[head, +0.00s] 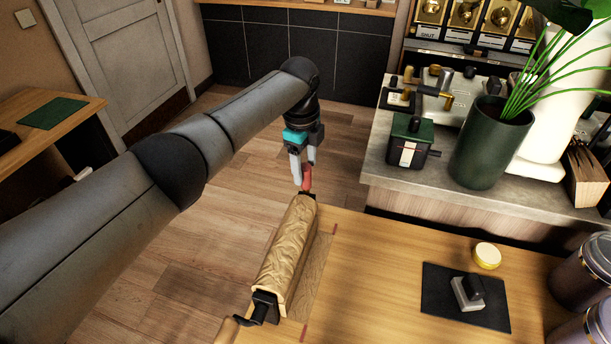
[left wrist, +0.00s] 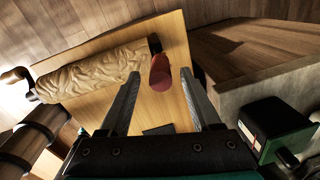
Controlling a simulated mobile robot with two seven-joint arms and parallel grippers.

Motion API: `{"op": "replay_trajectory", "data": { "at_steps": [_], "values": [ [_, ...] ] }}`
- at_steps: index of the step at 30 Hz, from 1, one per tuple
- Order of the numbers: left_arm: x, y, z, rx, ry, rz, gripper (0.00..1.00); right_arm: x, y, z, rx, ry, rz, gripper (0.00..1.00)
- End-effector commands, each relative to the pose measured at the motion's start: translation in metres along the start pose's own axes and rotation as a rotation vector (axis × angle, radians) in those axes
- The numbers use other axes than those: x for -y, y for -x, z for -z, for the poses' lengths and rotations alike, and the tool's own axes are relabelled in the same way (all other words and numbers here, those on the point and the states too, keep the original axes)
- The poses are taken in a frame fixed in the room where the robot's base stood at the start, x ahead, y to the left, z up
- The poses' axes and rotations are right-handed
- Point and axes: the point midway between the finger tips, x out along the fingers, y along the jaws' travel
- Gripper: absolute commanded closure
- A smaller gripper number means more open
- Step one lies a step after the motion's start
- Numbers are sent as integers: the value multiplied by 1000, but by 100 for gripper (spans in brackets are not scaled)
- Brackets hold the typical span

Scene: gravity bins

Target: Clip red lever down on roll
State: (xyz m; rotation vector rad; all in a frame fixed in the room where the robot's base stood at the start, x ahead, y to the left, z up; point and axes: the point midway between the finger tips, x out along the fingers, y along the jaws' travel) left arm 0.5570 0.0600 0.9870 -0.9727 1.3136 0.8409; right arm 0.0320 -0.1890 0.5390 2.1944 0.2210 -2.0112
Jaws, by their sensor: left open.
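A brown paper roll (head: 287,254) lies in a holder along the left edge of the wooden table. The red lever (head: 306,177) stands up at the roll's far end. My left gripper (head: 303,177) is at the lever, with its fingers pointing down. In the left wrist view, the open fingers of my gripper (left wrist: 158,88) sit on either side of the red lever (left wrist: 160,72). I cannot tell whether they touch it. The roll (left wrist: 90,73) lies to the left in that view. My right gripper is not in view.
A counter (head: 375,170) with a dark green box (head: 410,140) and a potted plant (head: 490,150) stands at the right. The table's middle is clear.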

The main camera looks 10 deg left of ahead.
Motion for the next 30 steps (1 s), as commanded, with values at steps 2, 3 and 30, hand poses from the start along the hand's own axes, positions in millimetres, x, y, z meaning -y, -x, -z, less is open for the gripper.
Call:
{"op": "replay_trajectory", "data": {
  "at_steps": [2,3,30],
  "values": [
    [0,-14,0,-1,0,-2,36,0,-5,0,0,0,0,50],
    [0,-18,1,-1,0,-1,36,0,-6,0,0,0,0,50],
    [0,-30,0,-1,0,1,81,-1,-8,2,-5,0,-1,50]
  ]
}}
